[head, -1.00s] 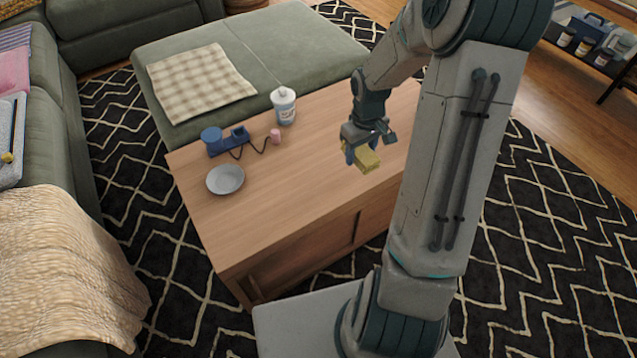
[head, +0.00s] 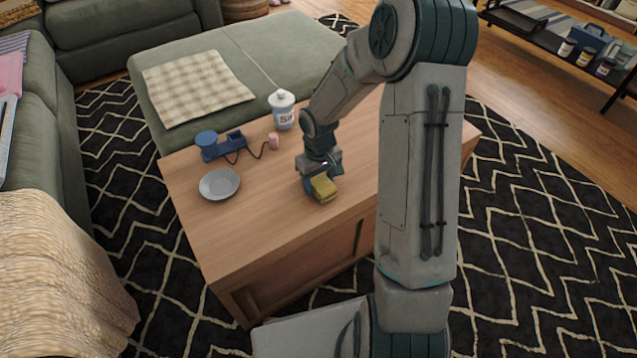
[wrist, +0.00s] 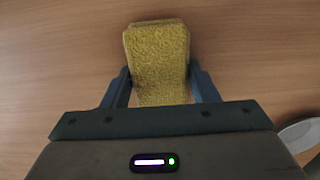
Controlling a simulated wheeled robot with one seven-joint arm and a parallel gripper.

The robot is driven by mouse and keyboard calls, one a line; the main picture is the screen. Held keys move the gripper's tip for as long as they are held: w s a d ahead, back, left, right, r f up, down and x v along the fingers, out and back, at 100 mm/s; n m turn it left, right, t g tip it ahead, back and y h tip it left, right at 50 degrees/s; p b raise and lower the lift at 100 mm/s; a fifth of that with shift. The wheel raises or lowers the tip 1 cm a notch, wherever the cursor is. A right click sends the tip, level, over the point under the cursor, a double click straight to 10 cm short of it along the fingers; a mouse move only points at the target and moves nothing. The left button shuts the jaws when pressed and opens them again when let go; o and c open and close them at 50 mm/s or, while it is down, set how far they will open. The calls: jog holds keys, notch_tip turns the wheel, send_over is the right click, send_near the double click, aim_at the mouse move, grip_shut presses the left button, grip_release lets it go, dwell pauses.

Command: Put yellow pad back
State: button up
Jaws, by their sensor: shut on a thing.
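The yellow pad (head: 323,187) is a small rough-textured block. My gripper (head: 314,186) is shut on it over the wooden coffee table (head: 270,230), near the middle of the top. In the wrist view the pad (wrist: 158,55) sits between the two blue fingers of my gripper (wrist: 160,88) and sticks out past them, with bare wood around it. I cannot tell whether the pad touches the tabletop.
A grey plate (head: 220,184) lies left on the table. The front of the tabletop is clear. A green ottoman (head: 270,60) adjoins the table's back.

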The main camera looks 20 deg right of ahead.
aim_at(319, 180)
jog(key=shift+f, duration=0.2)
jog(key=o, duration=1)
jog(key=shift+r, duration=0.1)
jog(key=shift+c, duration=0.2)
notch_tip(319, 180, up, 11)
jog(key=p, duration=0.5)
jog(key=s+r+m, duration=0.1)
jog(key=s+r, duration=0.6)
jog(key=s, duration=0.3)
jog(key=s+r+m+t, duration=0.1)
jog(key=s+r+m, duration=0.1)
jog(key=s+r, duration=0.4)
jog(key=s, duration=0.4)
jog(key=shift+s+a+r, duration=0.25)
jog(key=shift+r, duration=0.1)
